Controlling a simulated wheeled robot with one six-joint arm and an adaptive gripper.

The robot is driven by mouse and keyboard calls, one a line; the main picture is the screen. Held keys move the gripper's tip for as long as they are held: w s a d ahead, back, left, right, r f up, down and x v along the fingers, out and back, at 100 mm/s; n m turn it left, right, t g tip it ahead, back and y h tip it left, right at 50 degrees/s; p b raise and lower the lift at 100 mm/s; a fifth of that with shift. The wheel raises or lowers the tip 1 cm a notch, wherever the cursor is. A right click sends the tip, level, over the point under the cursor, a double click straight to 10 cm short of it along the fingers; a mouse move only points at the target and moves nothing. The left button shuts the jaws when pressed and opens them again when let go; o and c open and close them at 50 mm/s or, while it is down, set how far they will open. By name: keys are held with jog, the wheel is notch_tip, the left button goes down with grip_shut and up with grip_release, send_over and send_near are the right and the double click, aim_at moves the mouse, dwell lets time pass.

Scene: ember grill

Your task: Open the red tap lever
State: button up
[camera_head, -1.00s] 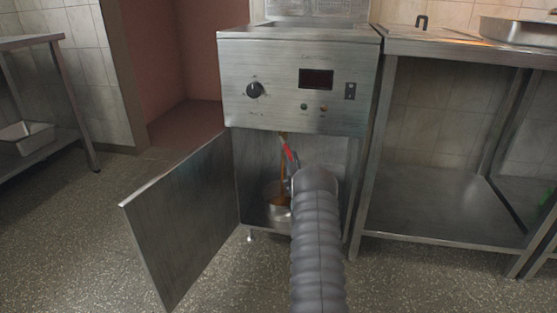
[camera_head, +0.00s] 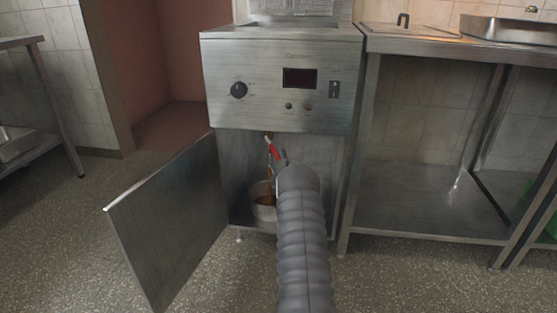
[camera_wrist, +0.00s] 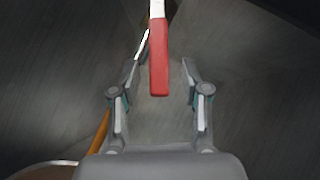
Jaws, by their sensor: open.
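The red tap lever (camera_head: 273,150) slants down and to the right inside the open cabinet, below the control panel. In the wrist view the lever (camera_wrist: 159,68) hangs from the top edge, its red grip lying between my open fingertips in the picture. I see no finger clearly touching it. My gripper (camera_wrist: 160,75) is open and empty. In the head view my grey arm hides most of the gripper. A brown strand, seemingly flowing oil, runs from near the tap into a metal pot (camera_head: 257,211) holding brown liquid.
The cabinet door (camera_head: 165,225) stands open to the left. The control panel (camera_head: 275,85) overhangs the tap. A steel table (camera_head: 430,200) stands close on the right. The floor in front of the door is clear.

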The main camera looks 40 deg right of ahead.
aim_at(278, 154)
notch_tip(278, 154, up, 9)
jog(key=shift+d+r, duration=0.1)
jog(key=shift+o, duration=0.4)
jog(key=shift+r, duration=0.3)
jog(key=o, duration=0.3)
jog(key=shift+r, duration=0.3)
jog(key=shift+o, duration=0.5)
jog(key=shift+w+a+r, duration=0.1)
jog(key=shift+a+r, duration=0.05)
jog(key=shift+a, duration=0.1)
jog(key=shift+c, duration=0.6)
jog(key=shift+w+a, duration=0.15)
jog(key=shift+a, duration=0.15)
jog(key=shift+c, duration=0.5)
jog(key=shift+s+a+f, duration=0.1)
jog(key=shift+s+f, duration=0.1)
jog(key=shift+f, duration=0.15)
jog(key=shift+c, duration=1.3)
jog(key=v, duration=1.5)
jog(key=shift+f, duration=0.3)
jog(key=shift+a, duration=0.15)
